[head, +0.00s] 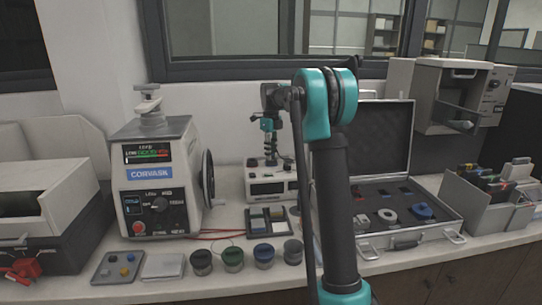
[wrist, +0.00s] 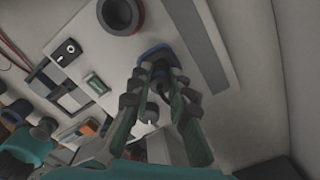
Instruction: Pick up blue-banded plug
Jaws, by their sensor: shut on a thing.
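My gripper (wrist: 160,85) is shut, its two jointed fingers closing around a small dark plug with a blue band (wrist: 154,52) in the wrist view. The plug is at the pale top of a white bench unit (wrist: 185,30). The fingers hide much of it, and I cannot tell whether it is seated or clear of the surface. In the head view my gripper (head: 270,153) points down over the white unit (head: 270,190) at the back of the bench; the plug is too small to make out there.
A dark red ring-shaped fitting (wrist: 121,14) is close by on the unit. The Corvask press (head: 155,185) stands left, an open case (head: 405,240) right. Several jars (head: 263,256) line the front, with a small tray (head: 268,236) behind them.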

